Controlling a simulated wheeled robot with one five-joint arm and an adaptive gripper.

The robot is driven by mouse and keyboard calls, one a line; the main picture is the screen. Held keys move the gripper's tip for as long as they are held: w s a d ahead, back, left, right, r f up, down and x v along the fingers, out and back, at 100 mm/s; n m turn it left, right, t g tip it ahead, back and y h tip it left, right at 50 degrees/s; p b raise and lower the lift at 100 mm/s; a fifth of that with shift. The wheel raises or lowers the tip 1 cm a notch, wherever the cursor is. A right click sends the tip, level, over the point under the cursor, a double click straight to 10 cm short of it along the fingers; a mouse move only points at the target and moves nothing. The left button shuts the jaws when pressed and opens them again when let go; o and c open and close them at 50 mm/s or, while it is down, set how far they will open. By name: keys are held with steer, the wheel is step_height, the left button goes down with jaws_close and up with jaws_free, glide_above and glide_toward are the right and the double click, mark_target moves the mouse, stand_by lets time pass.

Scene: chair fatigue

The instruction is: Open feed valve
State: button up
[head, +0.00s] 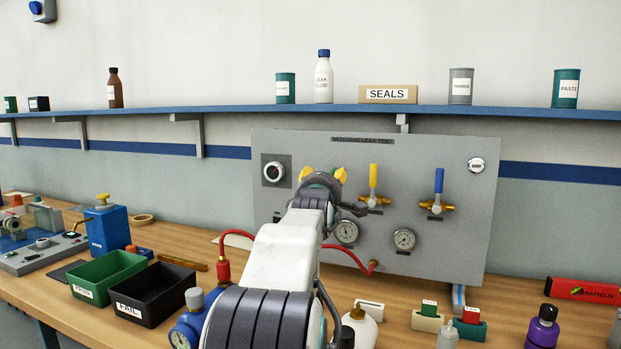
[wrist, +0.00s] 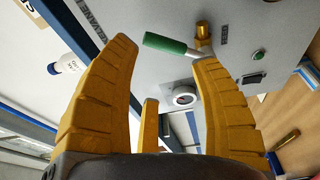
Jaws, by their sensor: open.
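The grey test panel (head: 450,255) carries a valve with an upright yellow handle (head: 373,176) and one with an upright blue handle (head: 438,182). In the wrist view, a green lever handle (wrist: 165,43) on a brass valve body (wrist: 204,30) points toward the shelf side. It is hidden behind my gripper in the head view. My gripper (head: 323,174) is open in front of the panel. In the wrist view, its yellow fingers (wrist: 165,52) are spread around the green handle's line; I cannot tell if they touch it.
Gauges (head: 404,239) sit low on the panel, and a red hose (head: 348,256) loops in front. A blue shelf (head: 230,108) with bottles and tins runs above. Green (head: 107,262) and black (head: 152,312) bins stand at left; small bottles and blocks crowd the bench front.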

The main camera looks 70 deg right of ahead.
steer(key=shift+w+d+f+n+p, duration=0.1)
steer(key=shift+w+d+n+p, duration=0.3)
steer(key=shift+d+n, duration=1.1)
steer(key=shift+w+d+f+n+p, duration=0.15)
steer(key=shift+d+n+p, duration=0.5)
steer(key=shift+n, duration=1.45)
steer(key=shift+w+d+n+p, duration=0.25)
steer(key=shift+w+d+n, duration=0.1)
steer(key=shift+d+n, duration=1.25)
steer(key=shift+a, duration=0.2)
jaws_close()
